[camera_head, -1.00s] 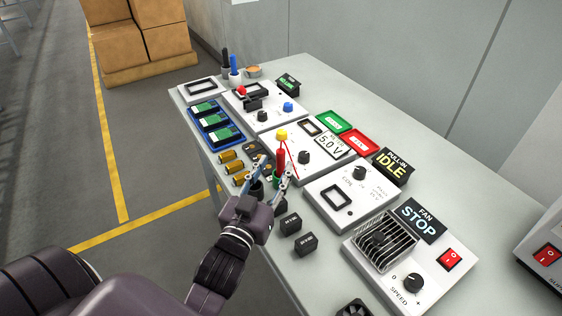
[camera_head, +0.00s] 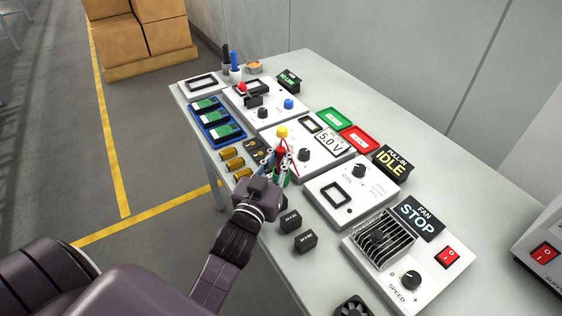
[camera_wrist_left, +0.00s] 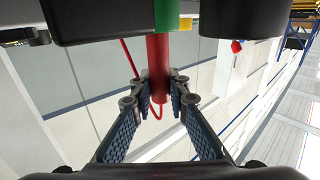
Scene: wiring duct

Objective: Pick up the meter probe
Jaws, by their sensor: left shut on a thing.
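The meter probe (camera_head: 281,152) is a red rod with a thin red wire, beside the panel with the 5.0 V display (camera_head: 331,142). My left gripper (camera_head: 279,166) is around it, and its arm and fingers hide part of the probe. In the left wrist view, the red probe (camera_wrist_left: 157,58) runs between the two fingers (camera_wrist_left: 157,98), which are shut on it. A green piece (camera_wrist_left: 167,15) shows at the probe's end, near the top of that view. I cannot tell whether the probe is clear of its holder. My right gripper is not in view.
Two black blocks (camera_head: 305,242) lie just right of my left arm. Brass cylinders (camera_head: 232,163) and a blue tray (camera_head: 214,127) of green boards lie to the left. Control panels (camera_head: 350,190) and a fan unit (camera_head: 384,242) fill the right. The table's near edge is close.

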